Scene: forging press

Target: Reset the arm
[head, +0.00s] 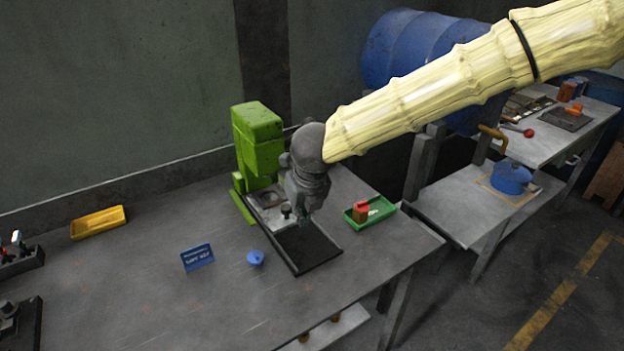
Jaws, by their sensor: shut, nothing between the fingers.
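My arm, in a pale yellow sleeve, reaches in from the upper right in the head view. My gripper (298,216) hangs over the grey workbench (150,270), pointing down in front of the green press (258,135). It looks shut and empty. It is above or near the edge of a black-rimmed tray (310,248); the exact height above it I cannot tell. The wrist hides part of the press and its base.

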